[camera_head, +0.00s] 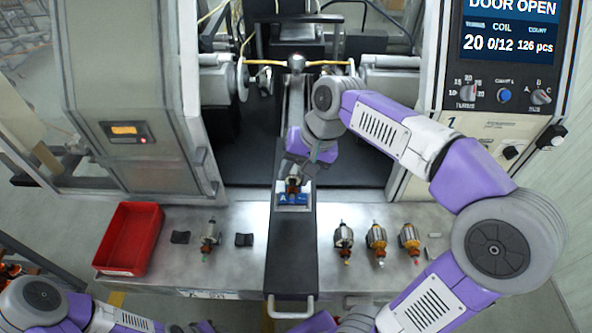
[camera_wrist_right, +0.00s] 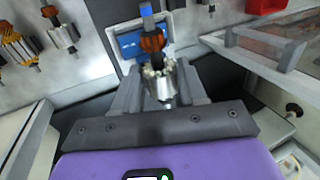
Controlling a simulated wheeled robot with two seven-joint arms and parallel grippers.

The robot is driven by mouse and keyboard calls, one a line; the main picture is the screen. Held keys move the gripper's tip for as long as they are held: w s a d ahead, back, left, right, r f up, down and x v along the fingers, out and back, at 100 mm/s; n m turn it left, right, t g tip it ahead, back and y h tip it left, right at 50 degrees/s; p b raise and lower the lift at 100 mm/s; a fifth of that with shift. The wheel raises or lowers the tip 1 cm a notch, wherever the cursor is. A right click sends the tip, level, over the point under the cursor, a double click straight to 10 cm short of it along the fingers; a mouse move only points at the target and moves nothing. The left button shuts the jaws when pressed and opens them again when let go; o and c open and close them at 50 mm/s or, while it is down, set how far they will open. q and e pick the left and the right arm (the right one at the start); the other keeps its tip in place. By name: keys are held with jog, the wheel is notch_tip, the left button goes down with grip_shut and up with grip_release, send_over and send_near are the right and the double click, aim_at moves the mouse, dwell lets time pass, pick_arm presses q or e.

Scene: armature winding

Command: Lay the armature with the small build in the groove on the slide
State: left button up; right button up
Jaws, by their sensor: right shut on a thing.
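My right gripper (camera_head: 299,172) is over the slide (camera_head: 291,245), a long dark bar with a blue plate (camera_head: 284,200) marked A. It is shut on an armature (camera_wrist_right: 152,40) with copper-orange windings, a bright metal part and a blue shaft tip. The armature lies along the slide's line, over or at the blue plate; I cannot tell whether it touches the groove. The blue plate also shows in the right wrist view (camera_wrist_right: 128,46), partly hidden. My left gripper is not clearly seen; only its arm and a dark shape show at the bottom left.
On the metal table, one armature (camera_head: 208,240) lies between two black blocks (camera_head: 180,237) (camera_head: 244,240) at left. Several more lie right of the slide (camera_head: 376,240). A red tray (camera_head: 131,238) sits at far left. The winding machine stands behind, with a control panel (camera_head: 508,85) at right.

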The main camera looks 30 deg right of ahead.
jog(key=shift+s+f+b, duration=0.2)
jog(key=shift+f+b, duration=0.25)
jog(key=shift+f, duration=0.4)
dwell(0.3)
jog(key=o, duration=1.2)
jog(key=shift+w, duration=0.2)
jog(key=shift+d+r, duration=0.1)
jog(key=shift+r, duration=0.15)
jog(key=p+v, duration=0.1)
jog(key=v, duration=0.6)
